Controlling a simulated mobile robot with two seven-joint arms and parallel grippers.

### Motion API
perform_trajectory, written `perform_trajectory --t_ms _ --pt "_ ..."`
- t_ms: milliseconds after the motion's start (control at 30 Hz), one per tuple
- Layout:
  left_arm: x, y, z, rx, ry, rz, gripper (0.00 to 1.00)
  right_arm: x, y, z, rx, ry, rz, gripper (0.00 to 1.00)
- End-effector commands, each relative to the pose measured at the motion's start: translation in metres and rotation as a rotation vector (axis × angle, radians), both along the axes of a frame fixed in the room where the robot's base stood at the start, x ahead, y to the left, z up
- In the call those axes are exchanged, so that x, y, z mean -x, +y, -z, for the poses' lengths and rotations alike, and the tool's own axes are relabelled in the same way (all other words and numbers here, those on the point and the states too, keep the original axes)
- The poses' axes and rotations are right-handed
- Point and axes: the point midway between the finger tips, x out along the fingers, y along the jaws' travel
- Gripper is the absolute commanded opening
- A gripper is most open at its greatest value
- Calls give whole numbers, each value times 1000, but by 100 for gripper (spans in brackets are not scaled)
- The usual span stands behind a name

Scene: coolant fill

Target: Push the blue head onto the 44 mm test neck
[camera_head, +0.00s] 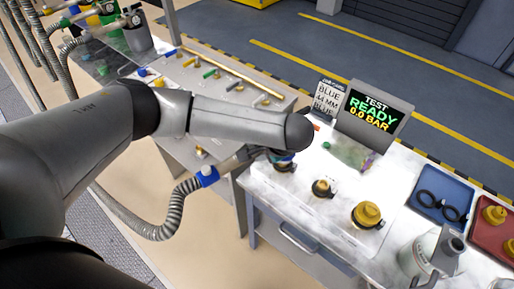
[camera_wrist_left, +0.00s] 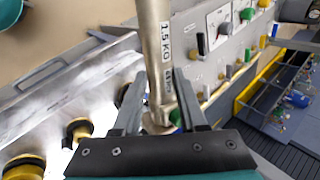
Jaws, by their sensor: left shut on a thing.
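The blue head (camera_head: 282,156) is mostly hidden behind my left arm, over the leftmost test neck (camera_head: 285,167) on the white bench. I cannot tell whether it is seated or only resting there. A grey handle (camera_head: 236,161) runs left from it to a blue collar (camera_head: 207,177) and a ribbed hose (camera_head: 183,203). My left gripper (camera_wrist_left: 158,76) is shut on the grey metal handle (camera_wrist_left: 156,35), marked "1.5 KG", in the left wrist view. In the head view my forearm hides its fingers. My right gripper is in neither view.
A display (camera_head: 374,115) reads "TEST READY 0.0 BAR" beside a "BLUE 44 MM" sign (camera_head: 328,98). Two yellow-and-black necks, one small (camera_head: 322,188) and one larger (camera_head: 367,213), stand to the right. A blue tray (camera_head: 427,208), red tray (camera_head: 484,222) and grey canister (camera_head: 420,252) lie farther right.

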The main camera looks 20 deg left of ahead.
Motion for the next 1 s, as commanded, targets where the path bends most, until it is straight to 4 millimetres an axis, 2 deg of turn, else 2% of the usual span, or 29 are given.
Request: perform_trajectory --t_ms 500,1000 --pt "0 -1 0 0 1 2 0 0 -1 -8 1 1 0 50" --pt "0 0 0 0 0 1 0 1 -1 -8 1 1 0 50"
